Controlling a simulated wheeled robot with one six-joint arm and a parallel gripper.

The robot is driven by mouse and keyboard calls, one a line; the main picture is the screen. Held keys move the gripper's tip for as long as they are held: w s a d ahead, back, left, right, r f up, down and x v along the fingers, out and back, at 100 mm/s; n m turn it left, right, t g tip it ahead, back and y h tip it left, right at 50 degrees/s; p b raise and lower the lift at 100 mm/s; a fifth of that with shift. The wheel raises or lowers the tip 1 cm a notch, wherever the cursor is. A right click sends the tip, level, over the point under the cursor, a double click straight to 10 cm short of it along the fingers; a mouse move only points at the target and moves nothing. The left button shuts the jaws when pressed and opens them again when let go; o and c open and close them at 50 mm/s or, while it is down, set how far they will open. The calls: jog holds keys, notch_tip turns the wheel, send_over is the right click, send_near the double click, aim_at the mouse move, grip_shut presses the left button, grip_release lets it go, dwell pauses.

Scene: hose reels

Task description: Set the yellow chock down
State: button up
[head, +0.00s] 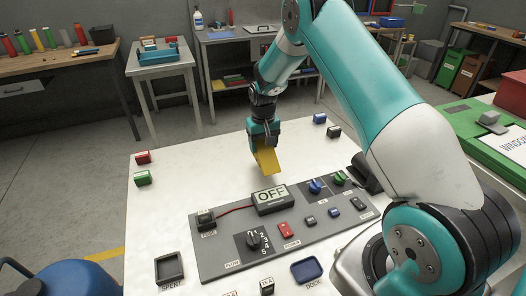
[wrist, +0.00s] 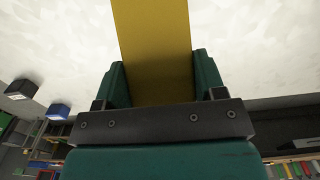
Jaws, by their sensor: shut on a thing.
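The yellow chock (head: 266,158) hangs from my gripper (head: 264,143) over the far middle part of the white table top. My gripper points down and is shut on the chock. In the wrist view the chock (wrist: 155,50) sits between the two green fingers (wrist: 160,85) and runs out past the top edge. In the head view the chock is tilted. I cannot tell whether its lower end touches the table.
A grey panel with an OFF display (head: 271,199), a dial (head: 254,240) and switches lies in front of the gripper. Small red (head: 143,158) and green (head: 143,179) blocks stand at the left edge, blue (head: 319,119) and black (head: 334,132) ones at the far right. The table's left middle is clear.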

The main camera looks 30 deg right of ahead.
aim_at(263, 153)
jog(key=shift+f+p, duration=0.35)
jog(key=shift+f, duration=1.6)
jog(key=shift+f, duration=0.2)
jog(key=o, duration=1.3)
jog(key=shift+r, duration=0.15)
